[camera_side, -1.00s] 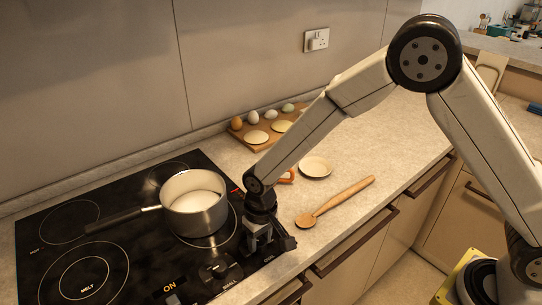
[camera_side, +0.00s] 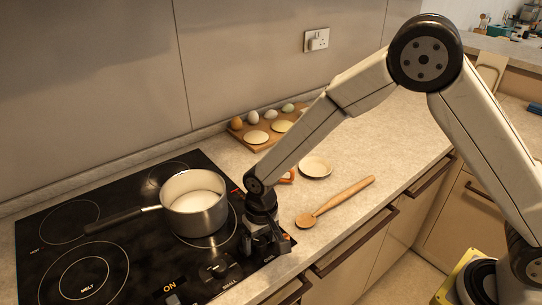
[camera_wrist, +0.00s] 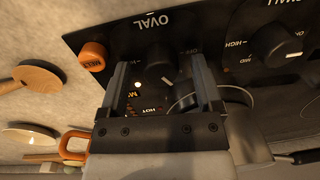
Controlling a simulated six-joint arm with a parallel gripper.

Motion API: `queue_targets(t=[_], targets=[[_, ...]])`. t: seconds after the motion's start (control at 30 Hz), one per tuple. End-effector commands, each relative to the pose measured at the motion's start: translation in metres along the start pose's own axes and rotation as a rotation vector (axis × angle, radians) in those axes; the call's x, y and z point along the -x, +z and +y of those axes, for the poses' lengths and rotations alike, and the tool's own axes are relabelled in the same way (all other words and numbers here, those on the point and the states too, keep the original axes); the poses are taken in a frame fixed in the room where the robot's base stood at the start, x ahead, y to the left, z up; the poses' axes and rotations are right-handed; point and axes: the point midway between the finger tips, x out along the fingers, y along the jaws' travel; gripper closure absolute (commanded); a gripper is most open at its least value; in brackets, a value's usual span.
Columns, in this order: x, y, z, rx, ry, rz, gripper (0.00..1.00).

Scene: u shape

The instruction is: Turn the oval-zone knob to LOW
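The oval-zone knob (camera_wrist: 160,66) is black and round, under an upside-down "OVAL" label in the wrist view. A pale mark shows at its lower edge. My gripper (camera_wrist: 160,62) is open, with one finger on each side of the knob and gaps between them. In the side view my gripper (camera_side: 264,244) is low over the right front edge of the black hob (camera_side: 130,258) and hides this knob. Orange lit lettering (camera_wrist: 134,96) shows beside the left finger. The "LOW" mark cannot be made out.
A second knob (camera_wrist: 278,46) sits beside it, with "HIGH" and "MID" marks. An orange cap (camera_wrist: 93,57) is left of the fingers. A saucepan (camera_side: 194,203) of white liquid stands close by. A wooden spoon (camera_side: 334,202) lies on the counter to the right.

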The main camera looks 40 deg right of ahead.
Motion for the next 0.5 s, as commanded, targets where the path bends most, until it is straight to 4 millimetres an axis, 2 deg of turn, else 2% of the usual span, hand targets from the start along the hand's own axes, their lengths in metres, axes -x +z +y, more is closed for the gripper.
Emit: queue_targets(t=[0.27, 0.5], targets=[[0.002, -0.001, 0.0, 0.0, -0.001, 0.002, 0.17], [0.018, -0.001, 0.0, 0.0, -0.002, 0.003, 0.17]])
